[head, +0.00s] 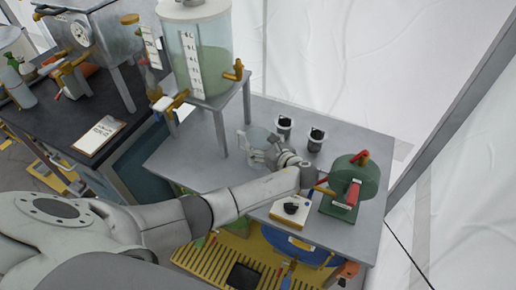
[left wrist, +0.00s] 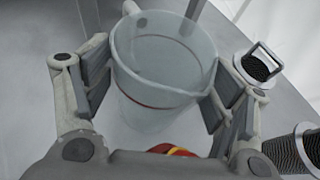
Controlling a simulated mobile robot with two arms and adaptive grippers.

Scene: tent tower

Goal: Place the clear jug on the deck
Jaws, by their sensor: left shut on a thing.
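The clear jug (head: 257,137) is a see-through vessel over the grey deck (head: 215,172), between the tank stand and two dark canisters. In the left wrist view the jug (left wrist: 165,62) shows a red line around it and a handle at its upper left. My left gripper (head: 268,149) is shut on the jug, with one finger pad on each side of its wall. I cannot tell whether the jug's base touches the deck. My right gripper is not in view.
Two dark canisters (head: 284,127) (head: 316,139) stand right of the jug. A green machine (head: 345,190) and a white box with a black knob (head: 289,211) sit near the right front. A tank (head: 215,60) on a stand is at left. Deck left of my forearm is clear.

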